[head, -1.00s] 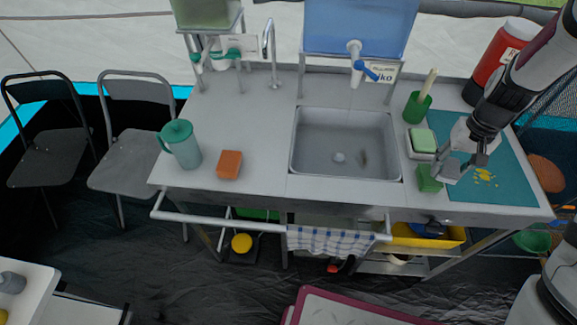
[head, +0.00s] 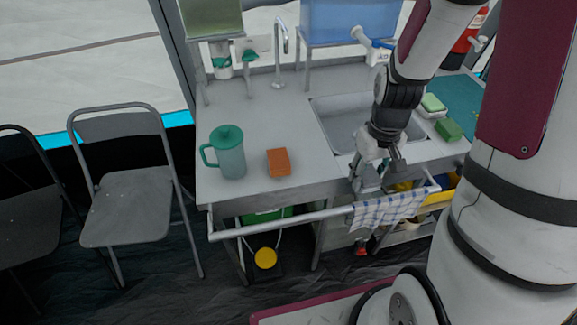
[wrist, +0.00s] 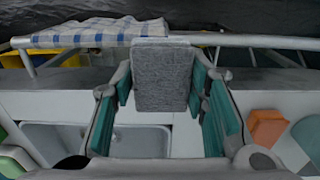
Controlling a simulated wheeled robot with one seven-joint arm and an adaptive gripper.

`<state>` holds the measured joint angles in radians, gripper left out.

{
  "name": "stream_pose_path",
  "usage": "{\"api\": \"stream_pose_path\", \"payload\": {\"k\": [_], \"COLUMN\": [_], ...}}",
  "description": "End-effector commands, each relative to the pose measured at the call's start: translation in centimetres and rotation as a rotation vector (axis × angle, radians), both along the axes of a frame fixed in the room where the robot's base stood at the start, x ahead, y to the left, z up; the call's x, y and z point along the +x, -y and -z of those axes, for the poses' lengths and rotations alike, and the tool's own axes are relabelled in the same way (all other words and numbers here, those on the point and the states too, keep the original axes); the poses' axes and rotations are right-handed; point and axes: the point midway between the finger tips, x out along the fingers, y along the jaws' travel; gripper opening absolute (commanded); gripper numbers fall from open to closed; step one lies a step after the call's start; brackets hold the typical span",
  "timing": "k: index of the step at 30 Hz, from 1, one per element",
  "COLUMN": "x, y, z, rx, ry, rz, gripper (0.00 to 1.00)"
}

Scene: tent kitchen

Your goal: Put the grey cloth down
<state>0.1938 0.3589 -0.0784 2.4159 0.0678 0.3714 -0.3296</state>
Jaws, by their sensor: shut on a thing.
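The grey cloth (wrist: 162,75) shows in the wrist view as a rough grey flat piece between the teal-padded fingers. My gripper (head: 378,180) is shut on it. In the head view my gripper hangs over the counter's front edge, in front of the sink and close to the front rail (head: 290,222). The cloth is hard to make out in the head view against the grey fingers.
A blue-and-white checked towel (head: 388,211) hangs on the rail beside my gripper. An orange sponge (head: 279,162) and teal pitcher (head: 230,158) stand on the counter (head: 305,178). The sink (head: 345,115) lies behind my gripper. Counter between sponge and sink is bare.

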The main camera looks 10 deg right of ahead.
Motion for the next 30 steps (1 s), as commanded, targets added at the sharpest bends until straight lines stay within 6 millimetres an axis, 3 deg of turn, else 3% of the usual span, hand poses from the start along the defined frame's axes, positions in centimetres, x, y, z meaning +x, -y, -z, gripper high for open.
{"api": "stream_pose_path", "payload": {"k": [5,18,27,30], "x": [2.3,10.8,13.1,13.0], "y": [-1.7,-7.3,-8.8,-8.8], "z": [0.3,1.3,1.5,3.0], "rx": [0.0,0.0,0.0,0.0], "ry": [-0.001,0.0,0.0,-0.006], "rz": [-0.008,-0.005,-0.003,0.0], "gripper": [0.0,0.0,0.0,0.0]}}
